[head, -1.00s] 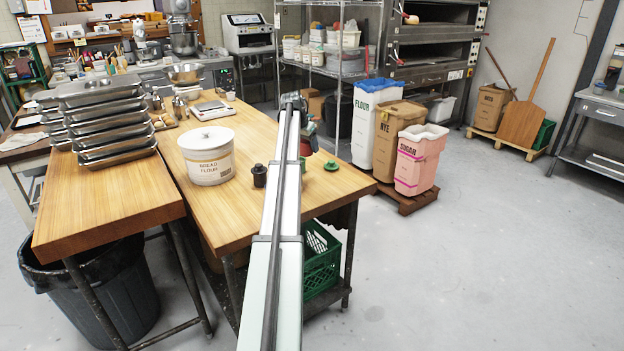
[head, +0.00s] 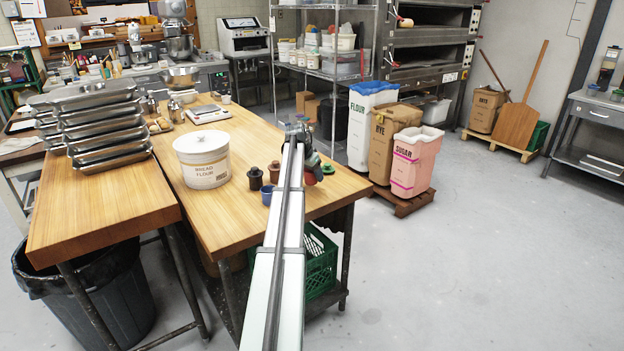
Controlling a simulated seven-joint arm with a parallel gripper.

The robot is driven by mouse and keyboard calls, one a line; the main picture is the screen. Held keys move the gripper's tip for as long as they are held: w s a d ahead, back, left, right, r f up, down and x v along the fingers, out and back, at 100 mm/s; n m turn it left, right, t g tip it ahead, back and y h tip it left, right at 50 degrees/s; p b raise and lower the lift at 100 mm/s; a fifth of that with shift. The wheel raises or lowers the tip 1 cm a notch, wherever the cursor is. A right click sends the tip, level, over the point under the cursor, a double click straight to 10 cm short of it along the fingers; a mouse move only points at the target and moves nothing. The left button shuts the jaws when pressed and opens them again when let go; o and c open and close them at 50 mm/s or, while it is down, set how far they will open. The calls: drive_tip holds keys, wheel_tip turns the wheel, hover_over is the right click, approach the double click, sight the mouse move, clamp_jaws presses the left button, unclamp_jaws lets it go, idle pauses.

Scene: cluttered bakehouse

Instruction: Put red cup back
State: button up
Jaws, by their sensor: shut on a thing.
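My gripper (head: 311,157) is at the far end of my arm, low over the right part of the wooden table. It is shut on the red cup (head: 316,174), which shows only in part beside my arm. A green saucer (head: 329,168) lies on the table just right of and behind the red cup. I cannot tell whether the cup touches the saucer or the table. My arm hides the fingertips and much of the cup.
A blue cup (head: 266,195), a dark cup (head: 255,178) and a brown cup (head: 274,172) stand left of my arm. The white bread flour tub (head: 203,165) is further left. Flour, rye and sugar bins stand beyond the table.

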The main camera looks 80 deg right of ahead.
drive_tip(key=shift+f, duration=1.1)
drive_tip(key=shift+f, duration=0.15)
drive_tip(key=o, duration=1.1)
drive_tip(key=shift+c, duration=0.2)
drive_tip(key=v, duration=1.2)
